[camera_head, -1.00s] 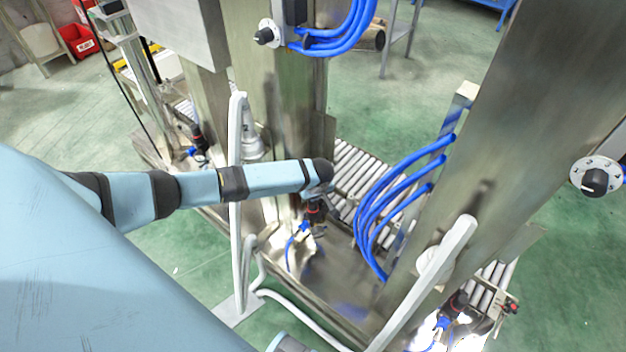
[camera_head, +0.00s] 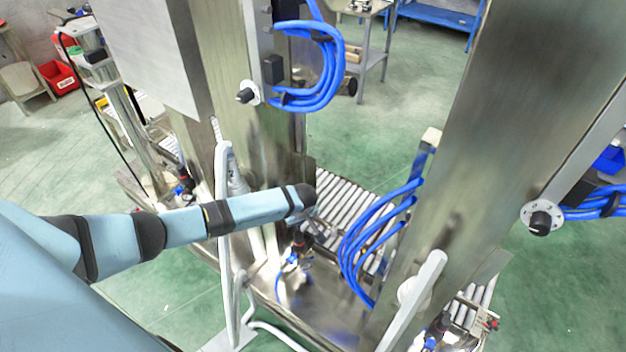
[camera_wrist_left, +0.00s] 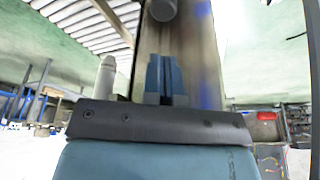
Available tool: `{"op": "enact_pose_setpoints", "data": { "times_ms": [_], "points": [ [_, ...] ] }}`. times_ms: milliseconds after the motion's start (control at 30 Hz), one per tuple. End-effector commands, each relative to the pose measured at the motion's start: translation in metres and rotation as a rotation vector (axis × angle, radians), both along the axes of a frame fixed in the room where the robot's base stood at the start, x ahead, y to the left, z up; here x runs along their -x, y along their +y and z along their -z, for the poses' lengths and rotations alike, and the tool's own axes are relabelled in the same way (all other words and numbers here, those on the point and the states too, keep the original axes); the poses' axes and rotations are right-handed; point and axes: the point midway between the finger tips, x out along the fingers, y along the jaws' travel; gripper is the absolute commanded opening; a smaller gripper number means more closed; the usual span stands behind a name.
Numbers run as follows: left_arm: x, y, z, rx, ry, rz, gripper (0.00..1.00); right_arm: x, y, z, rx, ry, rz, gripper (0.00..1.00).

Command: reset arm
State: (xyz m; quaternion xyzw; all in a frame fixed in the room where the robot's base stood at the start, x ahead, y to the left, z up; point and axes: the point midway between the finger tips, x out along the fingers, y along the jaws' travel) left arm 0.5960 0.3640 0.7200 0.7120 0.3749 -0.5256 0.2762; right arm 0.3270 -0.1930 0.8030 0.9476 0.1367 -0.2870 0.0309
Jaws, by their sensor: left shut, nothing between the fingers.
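My left arm (camera_head: 180,228) comes in from the left in the head view, light blue with dark joint bands. Its dark wrist end is in front of the steel machine (camera_head: 275,140), above the steel tray and beside the rollers. In the wrist view the left gripper (camera_wrist_left: 167,78) shows as two blue fingers close together, shut and empty, with a steel column behind them. In the head view the fingers are hard to make out. My right gripper is in neither view.
Pale upright rails (camera_head: 222,245) stand close to my left arm. Blue hoses (camera_head: 375,235) loop beside the roller conveyor (camera_head: 340,200). A wide steel column (camera_head: 455,150) stands at right. Green floor (camera_head: 375,130) is open behind the machine.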

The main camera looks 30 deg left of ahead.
Motion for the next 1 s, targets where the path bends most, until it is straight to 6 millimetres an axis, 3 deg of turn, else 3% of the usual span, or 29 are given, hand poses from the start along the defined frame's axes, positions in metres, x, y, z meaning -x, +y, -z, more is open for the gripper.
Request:
{"op": "enact_pose_setpoints", "data": {
  "times_ms": [267, 367, 567, 700, 800, 1000],
  "points": [
    [0.006, -0.010, 0.002, 0.016, -0.002, 0.031, 0.00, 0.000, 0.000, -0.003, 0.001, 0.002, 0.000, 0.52],
    [0.025, -0.040, 0.008, 0.062, -0.011, 0.139, 0.00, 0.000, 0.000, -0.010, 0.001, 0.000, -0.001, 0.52],
    [0.096, -0.135, 0.004, 0.206, -0.134, 0.519, 0.00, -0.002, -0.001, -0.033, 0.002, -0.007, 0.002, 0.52],
    [0.144, -0.180, -0.023, 0.239, -0.286, 0.747, 0.00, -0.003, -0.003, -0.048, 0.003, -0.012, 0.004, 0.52],
    [0.175, -0.197, -0.050, 0.210, -0.407, 0.876, 0.00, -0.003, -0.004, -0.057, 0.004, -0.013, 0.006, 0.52],
    [0.230, -0.194, -0.112, 0.024, -0.607, 1.060, 0.00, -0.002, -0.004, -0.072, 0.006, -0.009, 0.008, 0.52]
  ]
}}
